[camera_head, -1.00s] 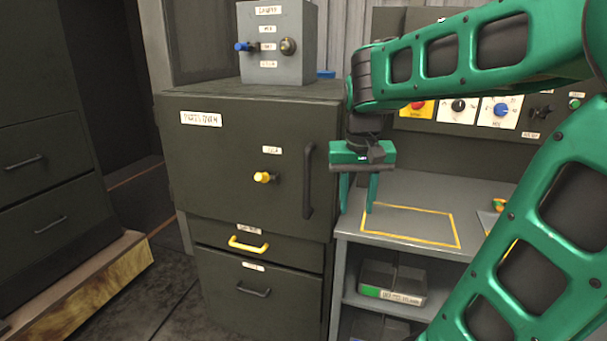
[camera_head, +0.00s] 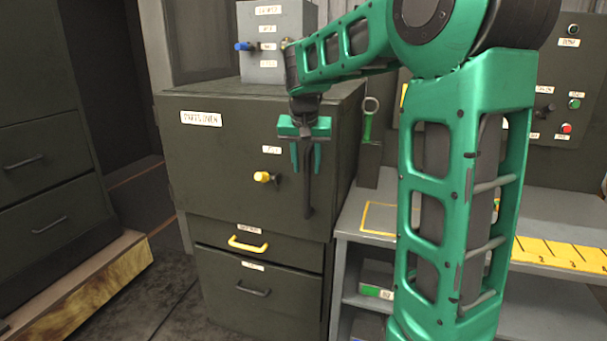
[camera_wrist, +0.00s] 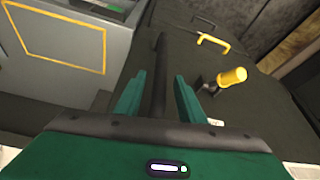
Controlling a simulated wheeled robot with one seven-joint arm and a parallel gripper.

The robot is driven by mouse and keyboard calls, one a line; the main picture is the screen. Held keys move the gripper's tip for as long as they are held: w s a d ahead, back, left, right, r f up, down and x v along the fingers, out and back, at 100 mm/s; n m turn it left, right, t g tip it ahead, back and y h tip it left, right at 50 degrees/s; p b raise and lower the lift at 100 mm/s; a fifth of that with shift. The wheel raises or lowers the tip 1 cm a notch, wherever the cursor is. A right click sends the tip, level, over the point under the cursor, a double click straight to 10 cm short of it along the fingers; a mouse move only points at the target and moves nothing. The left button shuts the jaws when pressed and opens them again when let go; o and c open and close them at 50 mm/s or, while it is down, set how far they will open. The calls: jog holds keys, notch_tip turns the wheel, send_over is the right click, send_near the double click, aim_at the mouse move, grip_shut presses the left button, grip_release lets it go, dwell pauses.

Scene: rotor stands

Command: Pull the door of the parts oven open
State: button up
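The parts oven door (camera_head: 225,165) is a dark panel with a white label at its upper left, and it looks shut. Its black vertical handle (camera_head: 308,195) is at the door's right side. A yellow knob (camera_head: 262,177) sits left of the handle. My gripper (camera_head: 306,172) is in front of the upper part of the handle, fingers pointing down. In the wrist view the handle (camera_wrist: 159,85) runs between the two green fingers, with gaps on both sides. My gripper is open. Whether the fingers reach past the bar in depth is hard to tell.
Below the door is a drawer with a yellow handle (camera_head: 248,244) and another with a dark handle (camera_head: 253,291). A grey control box (camera_head: 275,45) stands on top of the oven. A grey bench (camera_head: 350,222) adjoins on the right. Floor in front at left is clear.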

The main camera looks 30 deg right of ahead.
jog(key=shift+x, duration=1.6)
